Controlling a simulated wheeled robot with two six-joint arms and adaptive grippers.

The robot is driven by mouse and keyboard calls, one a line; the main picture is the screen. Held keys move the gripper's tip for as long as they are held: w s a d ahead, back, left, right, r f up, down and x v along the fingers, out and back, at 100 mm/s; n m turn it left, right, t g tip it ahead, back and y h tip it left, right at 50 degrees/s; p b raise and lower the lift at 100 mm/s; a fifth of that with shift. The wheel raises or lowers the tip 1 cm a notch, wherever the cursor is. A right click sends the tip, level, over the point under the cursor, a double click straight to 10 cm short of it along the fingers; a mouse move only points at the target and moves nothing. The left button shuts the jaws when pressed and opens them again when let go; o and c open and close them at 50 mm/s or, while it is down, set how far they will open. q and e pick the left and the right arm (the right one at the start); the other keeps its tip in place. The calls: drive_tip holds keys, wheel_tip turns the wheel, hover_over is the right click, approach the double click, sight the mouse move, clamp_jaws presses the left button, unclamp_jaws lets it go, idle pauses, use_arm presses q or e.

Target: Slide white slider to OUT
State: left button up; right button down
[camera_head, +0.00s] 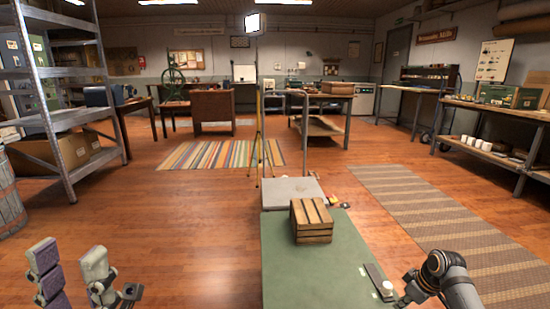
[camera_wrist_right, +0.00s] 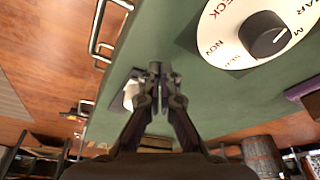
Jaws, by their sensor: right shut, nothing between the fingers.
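The white slider knob (camera_head: 387,287) sits on a narrow grey plate (camera_head: 374,274) at the right edge of the green bench top (camera_head: 300,275) in the head view. In the right wrist view the white slider (camera_wrist_right: 131,93) shows just left of my right gripper (camera_wrist_right: 158,72). That gripper is shut and empty, its fingertips close beside the slider; I cannot tell whether they touch it. No OUT marking is readable. My left gripper (camera_head: 75,272) is open and empty at the lower left of the head view, away from the bench.
A wooden crate (camera_head: 311,222) stands on the bench, with a pale grey board (camera_head: 290,192) beyond it. In the wrist view a white dial with a black knob (camera_wrist_right: 263,35) is at the upper right. A metal handle (camera_wrist_right: 98,28) lines the bench edge.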

wheel_tip(320, 180, up, 9)
drive_tip(key=p, duration=1)
drive_tip(key=shift+p, duration=0.35)
drive_tip(key=shift+f, duration=0.1)
